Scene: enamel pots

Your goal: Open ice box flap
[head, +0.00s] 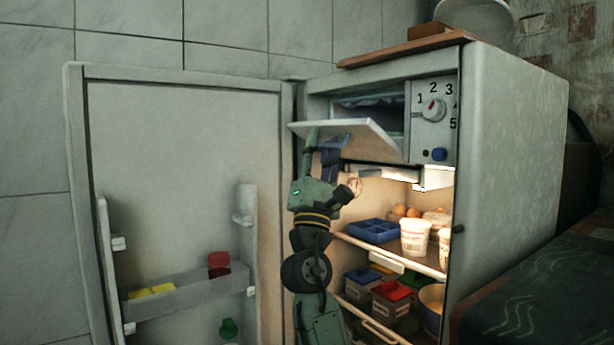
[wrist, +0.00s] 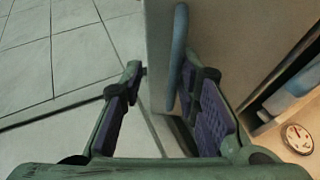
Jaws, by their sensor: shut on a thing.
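The ice box flap (head: 362,137) is a pale panel at the top of the open fridge. It is tilted out from the ice box opening (head: 368,108), and the dark interior shows above it. My gripper (head: 322,140) is at the flap's near left end, reaching up from below. In the wrist view, the fingers of my gripper (wrist: 160,100) stand apart on either side of the flap's edge (wrist: 160,45), with a bluish strip (wrist: 178,50) by the right finger. My gripper is shut on the flap; the exact contact is partly hidden.
The fridge door (head: 180,180) stands wide open on the left, with a shelf (head: 188,295) holding a yellow and a red item. A dial panel (head: 434,115) is right of the ice box. Below are a blue tray (head: 373,231), white cups (head: 415,238) and lidded boxes (head: 391,300).

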